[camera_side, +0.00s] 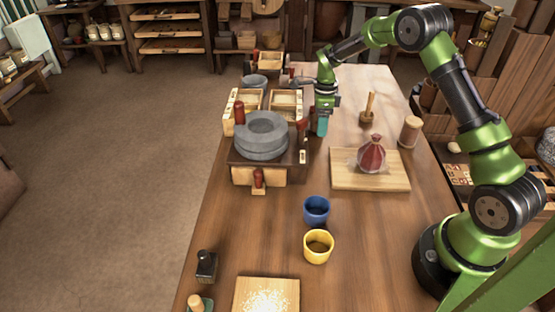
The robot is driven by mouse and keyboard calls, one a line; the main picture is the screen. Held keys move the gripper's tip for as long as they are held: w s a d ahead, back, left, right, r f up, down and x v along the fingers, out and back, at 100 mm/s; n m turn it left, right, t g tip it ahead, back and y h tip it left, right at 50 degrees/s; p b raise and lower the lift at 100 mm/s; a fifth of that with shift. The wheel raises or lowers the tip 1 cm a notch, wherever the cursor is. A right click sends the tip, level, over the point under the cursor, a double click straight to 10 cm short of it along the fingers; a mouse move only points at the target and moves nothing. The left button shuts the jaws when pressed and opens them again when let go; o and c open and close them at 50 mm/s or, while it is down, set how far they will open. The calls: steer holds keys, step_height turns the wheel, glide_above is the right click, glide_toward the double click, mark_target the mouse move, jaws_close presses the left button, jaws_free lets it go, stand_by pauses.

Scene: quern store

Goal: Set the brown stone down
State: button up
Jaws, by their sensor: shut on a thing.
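My gripper (323,112) points down at the right edge of the quern stand, over the table. It is shut on a small teal piece (322,127), which hangs below the jaws. I cannot tell whether the piece touches the table or the stand. I cannot make out a brown stone in the jaws or clearly anywhere else. The round grey quern stones (262,137) lie stacked on the dark wooden stand (240,160), left of my gripper.
A wooden board (345,180) with a dark red bag (371,155) lies right of the stand. A blue cup (316,210) and a yellow cup (318,246) stand nearer. Wooden trays (287,104) are behind the quern. The table's right middle (375,230) is bare.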

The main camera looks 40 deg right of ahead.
steer(key=o, duration=1.2)
steer(key=shift+f, duration=0.1)
steer(key=shift+o, duration=0.2)
step_height(320, 180, up, 12)
steer(key=shift+f, duration=0.1)
steer(key=s+a+r+n+t+y, duration=0.1)
steer(key=s+a+r+n+t, duration=0.3)
steer(key=s+a+r+n, duration=0.9)
steer(key=s+a+n+t+y, duration=0.1)
steer(key=s+a+n+t, duration=0.2)
steer(key=s+n, duration=0.7)
steer(key=s+a, duration=0.1)
steer(key=s, duration=0.2)
steer(key=shift+a+f, duration=0.2)
steer(key=shift+f, duration=0.15)
